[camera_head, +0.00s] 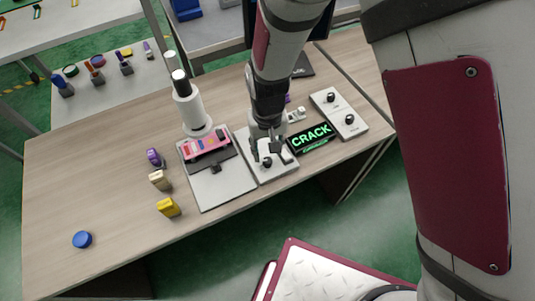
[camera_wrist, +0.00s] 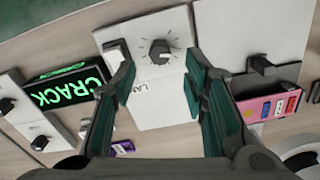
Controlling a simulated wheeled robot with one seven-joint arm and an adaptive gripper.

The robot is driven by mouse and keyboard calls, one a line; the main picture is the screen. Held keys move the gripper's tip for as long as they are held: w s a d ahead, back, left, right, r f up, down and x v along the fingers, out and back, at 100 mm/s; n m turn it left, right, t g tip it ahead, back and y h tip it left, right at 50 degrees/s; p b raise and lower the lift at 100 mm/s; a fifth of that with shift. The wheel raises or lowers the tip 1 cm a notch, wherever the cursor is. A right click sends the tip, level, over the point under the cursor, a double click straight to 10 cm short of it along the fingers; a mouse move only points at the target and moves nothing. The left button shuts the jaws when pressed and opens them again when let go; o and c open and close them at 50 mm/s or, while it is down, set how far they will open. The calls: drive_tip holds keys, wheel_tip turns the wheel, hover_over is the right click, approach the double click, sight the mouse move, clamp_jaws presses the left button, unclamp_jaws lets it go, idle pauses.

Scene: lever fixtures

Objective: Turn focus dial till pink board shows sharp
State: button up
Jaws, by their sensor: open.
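The pink board (camera_head: 207,143) lies on the grey base plate (camera_head: 222,190), beside a white upright cylinder; it also shows at the right of the wrist view (camera_wrist: 265,107). My gripper (camera_head: 267,153) is open and empty above a white panel (camera_wrist: 155,105). Between and beyond its fingers (camera_wrist: 158,85) is a black dial (camera_wrist: 160,52) with tick marks. The panel's label is only partly readable. Another panel (camera_head: 340,108) carries two black dials; I cannot read which dial is the focus one.
A display with green letters CRACK (camera_head: 311,137) stands right of my gripper. The white cylinder (camera_head: 190,108) rises at its left. Purple, cream and yellow (camera_head: 168,207) blocks and a blue disc (camera_head: 82,239) lie at left. The desk's front left is mostly clear.

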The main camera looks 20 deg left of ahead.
sight(269, 159)
wheel_tip(269, 159, up, 7)
idle(0.3)
drive_tip(key=w+d+r+m+t+y, duration=0.1)
drive_tip(key=w+d+r+m+t, duration=0.15)
drive_tip(key=d+r, duration=1.55)
drive_tip(key=s+d+r+m+t, duration=0.1)
drive_tip(key=s+d+r+m, duration=0.1)
drive_tip(key=s+d, duration=0.4)
drive_tip(key=s+d+r+m+t+h, duration=0.1)
drive_tip(key=s+d+r, duration=0.4)
drive_tip(key=d, duration=0.5)
drive_tip(key=shift+s+d+m, duration=0.35)
drive_tip(key=shift+d+m, duration=0.05)
drive_tip(key=shift+m, duration=0.35)
